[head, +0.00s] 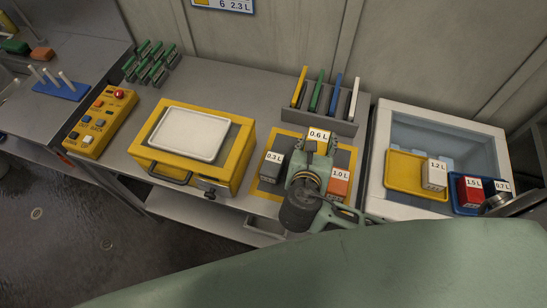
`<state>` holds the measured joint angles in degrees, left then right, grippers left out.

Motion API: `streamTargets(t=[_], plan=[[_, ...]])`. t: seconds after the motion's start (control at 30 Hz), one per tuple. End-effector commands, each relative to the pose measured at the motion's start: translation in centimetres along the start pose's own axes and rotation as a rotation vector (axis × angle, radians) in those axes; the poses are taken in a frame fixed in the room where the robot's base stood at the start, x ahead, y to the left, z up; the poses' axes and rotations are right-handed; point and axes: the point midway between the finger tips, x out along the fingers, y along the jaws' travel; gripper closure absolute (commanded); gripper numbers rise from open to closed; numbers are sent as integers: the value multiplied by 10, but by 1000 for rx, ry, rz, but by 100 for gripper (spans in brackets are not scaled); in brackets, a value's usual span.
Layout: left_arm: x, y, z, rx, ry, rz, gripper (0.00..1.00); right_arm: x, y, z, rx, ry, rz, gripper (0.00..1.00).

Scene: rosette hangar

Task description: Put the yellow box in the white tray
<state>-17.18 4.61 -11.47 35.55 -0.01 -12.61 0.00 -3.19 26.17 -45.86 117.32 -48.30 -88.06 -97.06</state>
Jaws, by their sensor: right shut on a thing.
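The yellow box (319,134), labelled 0.6 L, is at the far side of a yellow-bordered mat on the bench. My right gripper (312,150) is shut on it from the near side, and its wrist hides the box's lower part. I cannot tell whether the box touches the mat. The white tray (190,134) lies empty on top of a yellow case to the left of the gripper. My left gripper is not in view.
A dark grey box (271,166) and an orange box (339,183) flank my right gripper on the mat (267,193). A rack (318,121) with upright coloured plates stands behind. A white-rimmed bin (377,170) at right holds yellow and blue trays with boxes. A yellow button panel (100,124) is left.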

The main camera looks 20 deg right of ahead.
Motion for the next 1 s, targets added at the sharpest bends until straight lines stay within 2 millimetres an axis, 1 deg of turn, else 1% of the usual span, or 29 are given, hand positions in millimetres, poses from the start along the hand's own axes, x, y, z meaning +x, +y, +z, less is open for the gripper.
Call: streamTargets(t=[0.13, 0.23, 0.37, 0.5, 0.6, 0.63, 0.67, 0.7, 0.8, 0.93, 1.0], plan=[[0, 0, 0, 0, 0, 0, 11, 0, 2, -1, 1, -1, 0, 84], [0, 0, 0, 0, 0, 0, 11, 4, 14, -7, 1, 0, 1, 84], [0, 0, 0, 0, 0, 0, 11, 11, 43, -21, 1, 1, 1, 84], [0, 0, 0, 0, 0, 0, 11, 20, 75, -38, 0, -1, 2, 84], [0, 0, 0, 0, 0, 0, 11, 26, 94, -48, 0, -1, 0, 84], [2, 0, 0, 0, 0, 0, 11, 27, 99, -52, 0, -1, 0, 84], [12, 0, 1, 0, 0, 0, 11, 31, 104, -59, 3, -1, 2, 84], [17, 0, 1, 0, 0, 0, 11, 32, 108, -61, 3, -2, 1, 84], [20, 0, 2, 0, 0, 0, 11, 33, 116, -63, 1, -1, 1, 84], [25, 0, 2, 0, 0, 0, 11, 34, 118, -66, 0, -2, 1, 84], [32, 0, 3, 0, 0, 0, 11, 37, 118, -71, 0, -2, 1, 84]])
